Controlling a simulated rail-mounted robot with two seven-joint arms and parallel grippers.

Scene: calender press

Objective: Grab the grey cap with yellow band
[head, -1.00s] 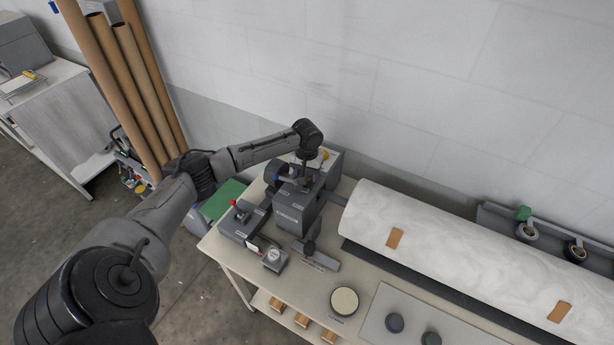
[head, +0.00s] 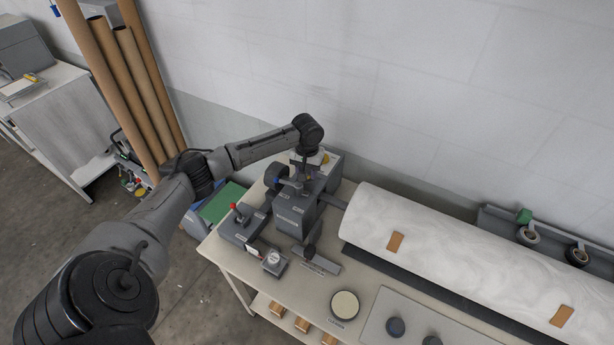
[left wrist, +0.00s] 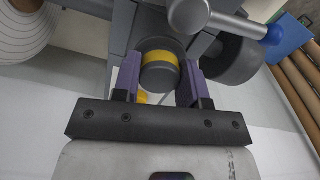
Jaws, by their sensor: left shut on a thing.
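The grey cap with yellow band (left wrist: 159,68) sits between the two purple-lined fingers of my left gripper (left wrist: 160,85) in the left wrist view. The fingers are shut on its sides, and the yellow band shows between them. In the head view my left gripper (head: 306,163) points down at the grey press unit (head: 296,217) at the table's back left. The cap cannot be made out clearly there. My right gripper is not in view.
A lever with a blue knob (left wrist: 272,37) is close beside the cap. A large white roll (head: 460,255) lies to the right on the table. A red-knobbed unit (head: 240,225), a gauge block (head: 274,262) and a round pad (head: 345,304) stand in front.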

